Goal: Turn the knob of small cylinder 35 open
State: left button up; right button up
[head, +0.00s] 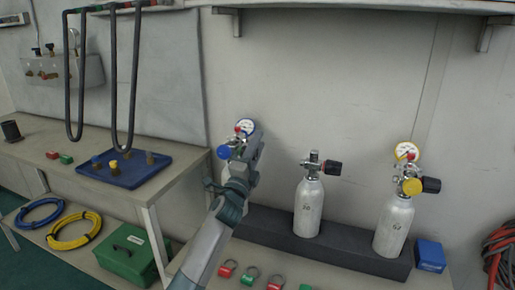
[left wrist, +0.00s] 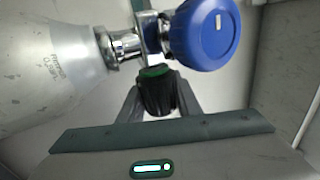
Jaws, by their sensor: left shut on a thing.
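The leftmost small cylinder (head: 224,173) stands mostly hidden behind my left arm in the head view. Its silver body (left wrist: 45,70) fills the left of the left wrist view; its number is not readable. It carries a blue regulator knob (head: 224,152), also large in the left wrist view (left wrist: 205,35), and a gauge (head: 245,127). My left gripper (head: 252,146) is at this cylinder's valve. In the left wrist view its fingers (left wrist: 158,100) are shut on a black knob with a green ring (left wrist: 157,88). My right gripper is not in view.
A middle cylinder (head: 308,208) with a black knob and a right cylinder (head: 395,225) with a yellow knob stand in a dark rack (head: 345,256). A blue box (head: 430,255) is at right. Red and green tags (head: 248,275) lie in front. A blue tray (head: 135,172) is on the left bench.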

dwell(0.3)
pick_arm(q)
jog(key=o, duration=1.1)
jog(key=shift+c, duration=0.2)
jog(key=shift+s, duration=0.1)
jog(key=v, duration=1.7)
jog(key=shift+f, duration=0.15)
